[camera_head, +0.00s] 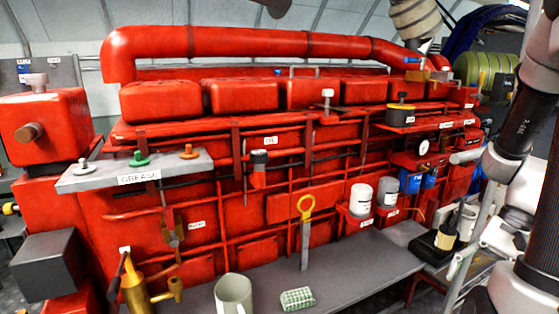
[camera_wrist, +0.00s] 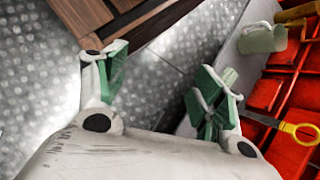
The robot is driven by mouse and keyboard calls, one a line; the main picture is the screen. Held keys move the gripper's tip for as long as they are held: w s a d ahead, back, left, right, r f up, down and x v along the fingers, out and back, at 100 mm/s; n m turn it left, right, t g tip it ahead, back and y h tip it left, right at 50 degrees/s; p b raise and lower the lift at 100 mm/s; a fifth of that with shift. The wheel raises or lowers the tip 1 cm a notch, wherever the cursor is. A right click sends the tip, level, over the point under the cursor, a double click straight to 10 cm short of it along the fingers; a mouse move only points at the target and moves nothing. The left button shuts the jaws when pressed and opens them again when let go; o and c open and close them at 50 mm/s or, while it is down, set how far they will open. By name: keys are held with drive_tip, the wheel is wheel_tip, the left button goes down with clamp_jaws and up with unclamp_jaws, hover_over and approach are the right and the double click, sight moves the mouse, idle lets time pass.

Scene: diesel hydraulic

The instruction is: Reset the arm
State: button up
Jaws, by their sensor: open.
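My gripper (camera_wrist: 160,88) is open in the wrist view, its two green-padded fingers well apart. Only the grey metal floor (camera_wrist: 172,72) shows between the fingertips, and nothing is held. My arm (camera_head: 525,105) stands at the right edge of the head view, in black and white links. The gripper cannot be made out clearly there.
A red engine (camera_head: 290,95) fills the middle. The grey bench (camera_head: 365,262) before it bears a mug (camera_head: 234,293), a green-white cloth (camera_head: 297,298) and a brass oil can (camera_head: 137,290). A yellow-handled tool (camera_head: 305,230) stands upright. Wooden slats (camera_wrist: 88,15) lie near one finger.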

drive_tip(key=a+r+n+t+h, duration=0.2)
drive_tip(key=r+n+t, duration=0.1)
drive_tip(key=r, duration=0.5)
drive_tip(key=w+a+r+n+t+h, duration=0.1)
drive_tip(key=a+r+n+t+h, duration=0.2)
drive_tip(key=r+n, duration=0.3)
wheel_tip(320, 180, up, 3)
drive_tip(key=shift+a+r+n+h, duration=0.1)
drive_tip(key=shift+a+n+h, duration=0.1)
drive_tip(key=shift+n+h, duration=0.1)
